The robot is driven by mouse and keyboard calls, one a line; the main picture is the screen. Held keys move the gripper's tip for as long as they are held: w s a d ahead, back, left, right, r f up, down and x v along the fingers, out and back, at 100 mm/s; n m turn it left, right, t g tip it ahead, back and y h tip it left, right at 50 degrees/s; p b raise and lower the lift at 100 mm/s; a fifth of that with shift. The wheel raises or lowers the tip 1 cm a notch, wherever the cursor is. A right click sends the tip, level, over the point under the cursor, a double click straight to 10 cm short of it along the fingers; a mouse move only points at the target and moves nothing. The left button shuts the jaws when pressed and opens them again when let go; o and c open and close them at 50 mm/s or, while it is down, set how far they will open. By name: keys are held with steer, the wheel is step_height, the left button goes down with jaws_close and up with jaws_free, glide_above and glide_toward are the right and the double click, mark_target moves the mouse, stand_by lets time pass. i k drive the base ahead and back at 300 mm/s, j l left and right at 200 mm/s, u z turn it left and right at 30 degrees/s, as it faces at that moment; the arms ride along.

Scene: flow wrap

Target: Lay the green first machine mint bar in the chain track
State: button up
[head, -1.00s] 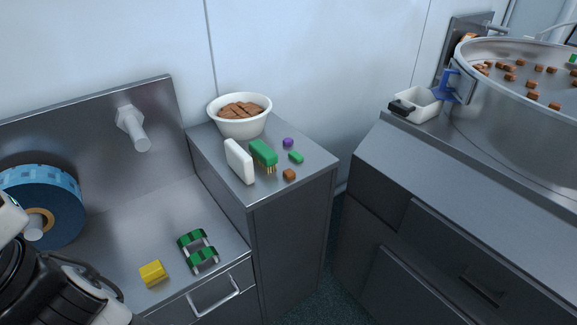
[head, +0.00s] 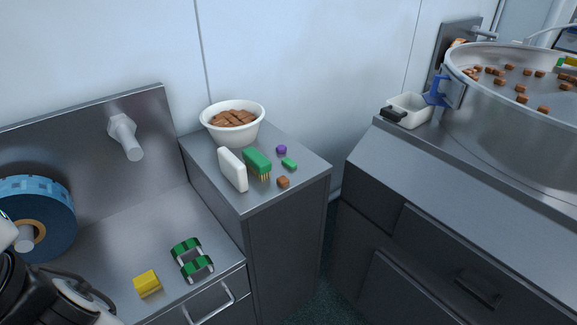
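A small green bar (head: 289,163) lies flat on the top of the narrow steel cabinet, between a purple piece (head: 281,149) and a brown cube (head: 283,182). I cannot tell whether it is the mint bar. Another green piece, with yellow beside it, shows at the upper right edge (head: 566,62), partly cut off at the large round pan. I cannot make out a chain track. Part of my white and black arm shows at the lower left corner; my gripper is out of view.
The cabinet top (head: 215,205) also holds a white bowl of brown pieces (head: 233,122), a white block (head: 232,169) and a green brush (head: 257,163). A yellow block (head: 147,283) and a green roller part (head: 191,259) lie on the left bench, near a blue reel (head: 40,215).

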mark_target(287, 162)
steer(key=i+j+u, duration=0.15)
steer(key=j, duration=0.25)
steer(key=i+j+u, duration=0.15)
steer(key=j, duration=0.2)
steer(key=i+j+u, duration=0.2)
steer(key=j, duration=0.15)
